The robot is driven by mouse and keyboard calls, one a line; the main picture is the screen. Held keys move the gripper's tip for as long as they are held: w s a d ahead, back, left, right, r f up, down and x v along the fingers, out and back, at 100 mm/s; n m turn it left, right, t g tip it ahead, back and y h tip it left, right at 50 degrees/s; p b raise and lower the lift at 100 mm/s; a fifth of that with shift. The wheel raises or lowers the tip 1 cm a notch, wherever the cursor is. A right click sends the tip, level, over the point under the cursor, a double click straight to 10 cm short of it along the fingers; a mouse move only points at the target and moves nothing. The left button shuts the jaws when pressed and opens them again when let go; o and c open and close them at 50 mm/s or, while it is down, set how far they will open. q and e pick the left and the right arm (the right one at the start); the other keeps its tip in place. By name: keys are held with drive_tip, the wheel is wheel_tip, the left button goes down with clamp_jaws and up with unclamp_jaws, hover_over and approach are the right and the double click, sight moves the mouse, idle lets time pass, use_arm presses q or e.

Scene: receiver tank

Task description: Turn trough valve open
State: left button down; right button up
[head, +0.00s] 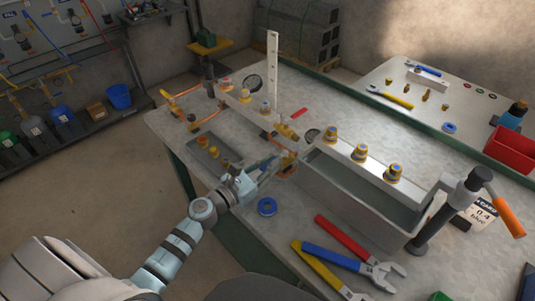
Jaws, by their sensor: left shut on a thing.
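A long grey metal trough (345,194) stands on the workbench, with several brass fittings (361,153) along its top rail. At its left end is a small brass and copper valve assembly (287,163), which I take for the trough valve. My left gripper (266,169) reaches in from the lower left and is shut at the near left side of this assembly. Its fingers hide the gripped part, so I cannot tell the handle's angle. My right gripper is out of view.
Red, blue and yellow handled tools (335,256) lie at the bench front. A black post with an orange handle (506,213) stands at right. Copper pipework (190,113) is behind left.

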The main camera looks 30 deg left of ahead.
use_arm(q)
drive_tip(key=c, duration=1.6)
unclamp_jaws()
drive_tip(key=v, duration=1.2)
drive_tip(key=shift+d, duration=0.1)
